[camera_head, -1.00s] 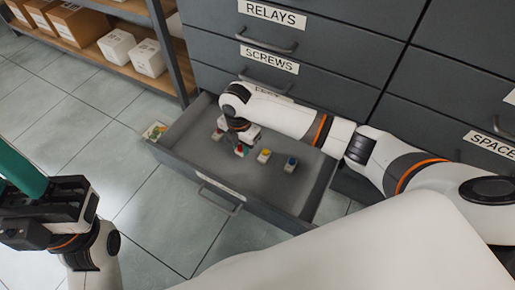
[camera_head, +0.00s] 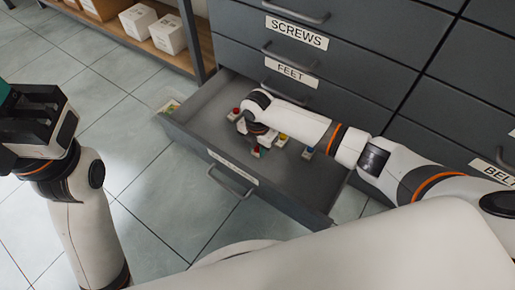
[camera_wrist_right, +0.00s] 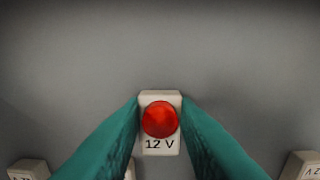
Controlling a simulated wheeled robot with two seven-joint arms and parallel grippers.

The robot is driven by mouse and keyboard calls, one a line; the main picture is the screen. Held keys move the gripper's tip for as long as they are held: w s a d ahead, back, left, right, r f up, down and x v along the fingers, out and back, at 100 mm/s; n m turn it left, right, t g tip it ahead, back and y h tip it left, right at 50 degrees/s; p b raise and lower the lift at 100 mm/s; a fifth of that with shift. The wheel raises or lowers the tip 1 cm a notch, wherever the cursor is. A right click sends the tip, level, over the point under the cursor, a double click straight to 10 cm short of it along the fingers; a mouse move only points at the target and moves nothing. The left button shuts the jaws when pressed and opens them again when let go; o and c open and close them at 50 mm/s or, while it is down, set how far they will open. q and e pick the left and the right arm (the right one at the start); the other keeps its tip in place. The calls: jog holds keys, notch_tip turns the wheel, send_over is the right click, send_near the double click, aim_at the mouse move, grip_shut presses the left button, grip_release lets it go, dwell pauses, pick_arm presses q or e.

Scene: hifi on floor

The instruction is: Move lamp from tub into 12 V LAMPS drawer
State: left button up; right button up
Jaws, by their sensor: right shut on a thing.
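The open drawer (camera_head: 222,162) has a label on its front that is too small to read. My right gripper (camera_head: 261,152) reaches down inside it. In the right wrist view this gripper (camera_wrist_right: 160,120) is shut on a pale block lamp (camera_wrist_right: 160,120) with a red dome and "12 V" printed on it. I cannot tell whether that lamp touches the drawer floor. A red lamp (camera_head: 235,113), a yellow lamp (camera_head: 282,140) and a blue lamp (camera_head: 308,152) stand in the drawer around the gripper. My left gripper (camera_head: 8,100) is at the left edge, its fingers mostly cut off.
Closed drawers marked SCREWS (camera_head: 297,33) and FEET (camera_head: 291,73) rise above the open one. A small pale item with a yellow-green patch (camera_head: 170,105) lies by its left end. A shelf with white boxes (camera_head: 168,32) is at the back left. The tiled floor in front is clear.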

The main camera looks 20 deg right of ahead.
jog(key=o, duration=0.9)
jog(key=shift+f, duration=0.1)
jog(key=shift+o, duration=0.2)
